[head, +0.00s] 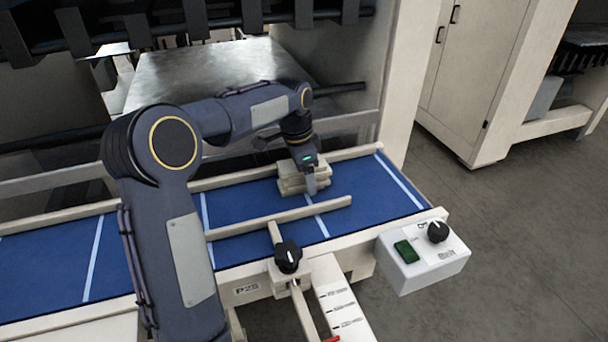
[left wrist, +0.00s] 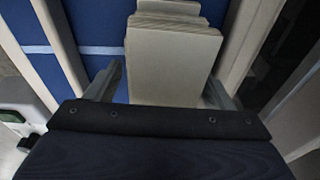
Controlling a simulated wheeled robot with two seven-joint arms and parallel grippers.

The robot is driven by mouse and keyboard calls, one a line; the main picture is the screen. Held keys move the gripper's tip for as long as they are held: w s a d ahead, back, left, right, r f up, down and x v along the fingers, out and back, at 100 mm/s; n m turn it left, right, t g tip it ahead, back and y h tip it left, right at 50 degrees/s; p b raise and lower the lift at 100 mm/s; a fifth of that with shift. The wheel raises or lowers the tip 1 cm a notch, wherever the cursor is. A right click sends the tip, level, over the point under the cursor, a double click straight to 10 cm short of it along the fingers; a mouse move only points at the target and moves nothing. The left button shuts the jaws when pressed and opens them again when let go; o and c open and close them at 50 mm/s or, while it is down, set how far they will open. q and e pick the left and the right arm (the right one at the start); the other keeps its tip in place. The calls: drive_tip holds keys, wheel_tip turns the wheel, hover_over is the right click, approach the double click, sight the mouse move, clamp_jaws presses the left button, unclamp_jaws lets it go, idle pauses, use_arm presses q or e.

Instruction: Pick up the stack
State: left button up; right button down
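The stack (head: 290,183) is a small pile of flat beige pieces on the blue conveyor belt, close to its far rail. In the left wrist view the stack (left wrist: 172,65) lies between the two fingers and reaches forward past them. My left gripper (head: 311,182) is at the stack with its fingers pointing down. In the left wrist view my left gripper (left wrist: 160,88) has its fingers spread, one on each side of the stack. A gap shows at the left finger; contact at the right finger is unclear. My right gripper is in neither view.
The blue belt (head: 375,205) has pale cross lines and raised beige rails. A beige guide bar (head: 280,217) lies across it in front of the stack. A white control box (head: 425,252) with a green button and black knob is at the front right. Belt right of the stack is clear.

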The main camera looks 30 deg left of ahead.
use_arm(q)
drive_tip(key=c, duration=1)
drive_tip(key=shift+o, duration=0.2)
drive_tip(key=shift+r, duration=0.1)
